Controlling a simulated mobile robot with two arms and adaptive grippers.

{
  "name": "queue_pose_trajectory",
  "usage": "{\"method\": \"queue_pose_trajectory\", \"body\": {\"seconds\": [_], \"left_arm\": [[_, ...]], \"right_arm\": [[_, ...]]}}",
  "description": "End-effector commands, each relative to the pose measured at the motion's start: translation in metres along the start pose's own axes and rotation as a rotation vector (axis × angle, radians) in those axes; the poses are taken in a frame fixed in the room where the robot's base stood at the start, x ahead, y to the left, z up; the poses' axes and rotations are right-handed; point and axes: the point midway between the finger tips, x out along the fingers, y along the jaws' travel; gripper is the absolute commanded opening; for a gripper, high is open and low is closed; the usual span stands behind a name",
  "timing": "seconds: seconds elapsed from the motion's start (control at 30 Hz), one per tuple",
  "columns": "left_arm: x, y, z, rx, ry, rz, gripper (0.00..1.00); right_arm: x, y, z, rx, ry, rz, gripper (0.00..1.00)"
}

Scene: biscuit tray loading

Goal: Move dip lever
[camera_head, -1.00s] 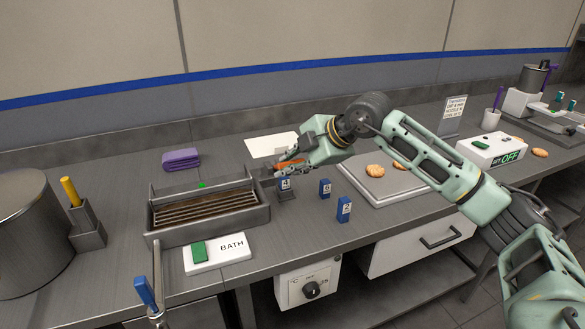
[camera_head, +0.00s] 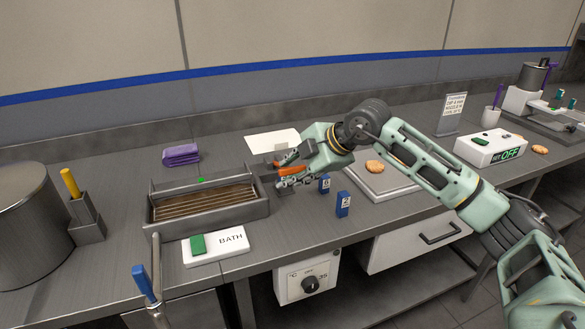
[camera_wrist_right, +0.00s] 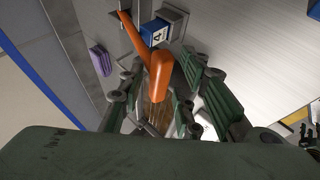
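The dip lever has an orange handle (camera_head: 292,170) and stands at the right end of the metal bath (camera_head: 262,209). In the right wrist view the orange handle (camera_wrist_right: 160,78) reaches up between the fingers. My right gripper (camera_head: 281,170) is at the lever with its fingers on both sides of the handle. In the wrist view the right gripper (camera_wrist_right: 164,88) is open, with gaps visible beside the handle. A blue block marked 4 (camera_wrist_right: 154,31) stands beside the lever's base; in the head view the gripper hides it. My left gripper is not in view.
Blue blocks 6 (camera_head: 325,184) and 2 (camera_head: 343,204) stand just right of the gripper. A flat tray (camera_head: 385,190) with biscuits lies beyond. A BATH switch box (camera_head: 216,246) sits in front of the bath; a purple cloth (camera_head: 181,155) lies behind it.

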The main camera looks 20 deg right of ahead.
Motion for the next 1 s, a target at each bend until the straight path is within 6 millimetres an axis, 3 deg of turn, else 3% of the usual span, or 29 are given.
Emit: {"method": "queue_pose_trajectory", "body": {"seconds": [0.37,0.8,1.0], "left_arm": [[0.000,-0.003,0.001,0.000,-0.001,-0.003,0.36],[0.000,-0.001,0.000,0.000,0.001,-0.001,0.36],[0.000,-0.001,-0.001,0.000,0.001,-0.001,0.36]], "right_arm": [[-0.009,0.003,0.002,-0.003,-0.005,0.009,0.33],[-0.094,0.002,0.002,-0.002,-0.006,0.006,0.33],[-0.116,0.001,0.001,-0.001,-0.004,0.003,0.33]]}}
